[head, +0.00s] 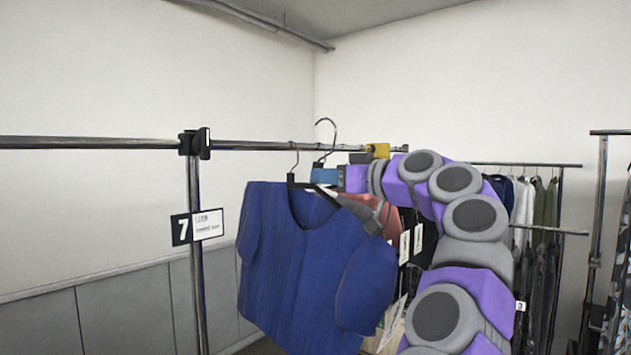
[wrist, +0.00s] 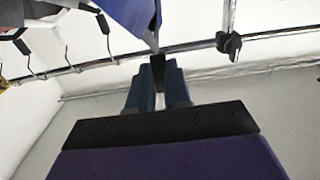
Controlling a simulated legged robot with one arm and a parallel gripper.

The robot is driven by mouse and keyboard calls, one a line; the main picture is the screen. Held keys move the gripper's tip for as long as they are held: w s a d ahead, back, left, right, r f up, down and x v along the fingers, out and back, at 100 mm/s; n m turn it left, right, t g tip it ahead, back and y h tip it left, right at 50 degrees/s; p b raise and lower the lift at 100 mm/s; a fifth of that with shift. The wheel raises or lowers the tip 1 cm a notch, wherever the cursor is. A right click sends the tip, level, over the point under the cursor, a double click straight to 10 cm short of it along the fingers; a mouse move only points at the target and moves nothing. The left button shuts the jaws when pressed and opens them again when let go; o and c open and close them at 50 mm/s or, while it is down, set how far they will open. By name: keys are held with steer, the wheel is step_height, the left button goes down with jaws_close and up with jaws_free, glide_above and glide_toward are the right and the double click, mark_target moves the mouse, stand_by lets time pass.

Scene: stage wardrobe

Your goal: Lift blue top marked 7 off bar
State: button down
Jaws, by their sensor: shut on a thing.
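The blue top (head: 305,265) hangs tilted in the head view, right of the post with the tag marked 7 (head: 196,227). My gripper (head: 316,175) is at its neckline, with the fingers pointing left. In the wrist view my gripper (wrist: 159,84) is shut on a black hanger piece (wrist: 158,68), and blue cloth (wrist: 130,14) adjoins it. A hook (head: 327,122) stands above the bar line over my fingers. A second hook (head: 295,155) meets the bar (head: 245,146) to the left. I cannot tell for certain which hook bears the top.
A salmon garment (head: 383,215) and dark ones hang close behind my wrist. More hangers (wrist: 104,23) are on the bar in the wrist view. A clamp (head: 195,143) joins bar and post. Another rack of clothes (head: 545,205) stands at right.

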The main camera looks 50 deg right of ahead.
steer(key=s+d+p, duration=0.2)
steer(key=s+p, duration=0.4)
steer(key=s, duration=2.7)
steer(key=shift+d+p, duration=0.35)
steer(key=shift+d, duration=0.05)
